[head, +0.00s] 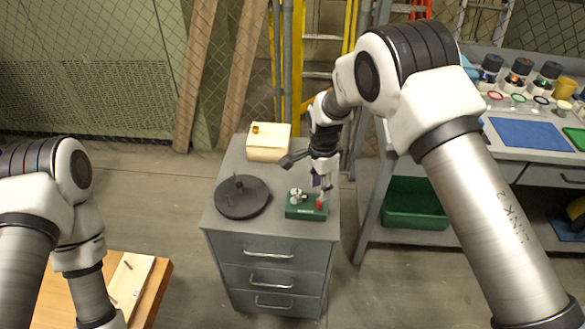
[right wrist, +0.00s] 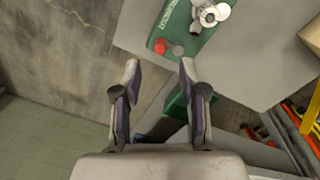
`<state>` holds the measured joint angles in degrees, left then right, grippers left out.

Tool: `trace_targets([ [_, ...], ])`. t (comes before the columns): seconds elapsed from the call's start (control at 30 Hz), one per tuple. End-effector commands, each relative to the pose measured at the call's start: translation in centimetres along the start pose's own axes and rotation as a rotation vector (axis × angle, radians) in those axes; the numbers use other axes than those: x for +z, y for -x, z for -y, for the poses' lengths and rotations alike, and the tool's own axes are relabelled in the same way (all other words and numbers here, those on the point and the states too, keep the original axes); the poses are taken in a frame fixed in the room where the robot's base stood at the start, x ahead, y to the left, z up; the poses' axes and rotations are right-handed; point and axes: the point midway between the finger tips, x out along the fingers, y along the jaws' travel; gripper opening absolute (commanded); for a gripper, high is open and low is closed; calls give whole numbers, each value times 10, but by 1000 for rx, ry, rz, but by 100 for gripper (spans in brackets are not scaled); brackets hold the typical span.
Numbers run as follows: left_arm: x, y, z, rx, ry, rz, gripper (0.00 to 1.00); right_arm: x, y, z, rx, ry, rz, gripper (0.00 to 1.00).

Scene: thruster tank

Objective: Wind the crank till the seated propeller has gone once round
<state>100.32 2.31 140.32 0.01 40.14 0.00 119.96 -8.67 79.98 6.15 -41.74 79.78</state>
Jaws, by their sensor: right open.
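A green base (head: 297,212) stands on the grey drawer cabinet, near its front right. A white propeller (head: 297,196) sits on the base's left part, and a red crank knob (head: 320,204) is at its right end. My right gripper (head: 322,184) points down just above the knob. In the right wrist view my right gripper (right wrist: 160,72) is open and empty. There the red knob (right wrist: 160,46) lies just beyond the fingertips, roughly in line with the gap, and the white propeller (right wrist: 210,12) is at the top. The left gripper is out of view; only my left arm shows.
A black round disc (head: 242,197) with an upright peg lies on the cabinet top (head: 222,221), left of the base. A cream box (head: 267,149) with a small brass piece stands at the back. A workbench with jars (head: 520,68) and a green bin (head: 414,204) is at the right.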

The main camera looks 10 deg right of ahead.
Motion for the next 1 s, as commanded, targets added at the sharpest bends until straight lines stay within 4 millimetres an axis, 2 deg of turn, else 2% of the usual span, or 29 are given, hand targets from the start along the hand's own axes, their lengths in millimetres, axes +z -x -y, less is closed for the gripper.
trace_targets([
  [0.07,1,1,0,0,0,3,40,2,10,5,5,-32,2,42],
  [0.13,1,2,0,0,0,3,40,2,6,5,9,-39,3,42],
  [0.5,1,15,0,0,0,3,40,2,-58,4,9,-37,3,42],
  [0.63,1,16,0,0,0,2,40,2,-67,4,6,-36,2,42],
  [0.8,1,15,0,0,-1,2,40,2,-68,4,6,-36,2,42],
  [0.83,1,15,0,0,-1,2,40,2,-68,4,6,-36,2,38],
  [0.93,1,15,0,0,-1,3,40,2,-68,4,6,-35,2,3],
  [1.0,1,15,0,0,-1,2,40,2,-68,4,7,-35,2,0],
])
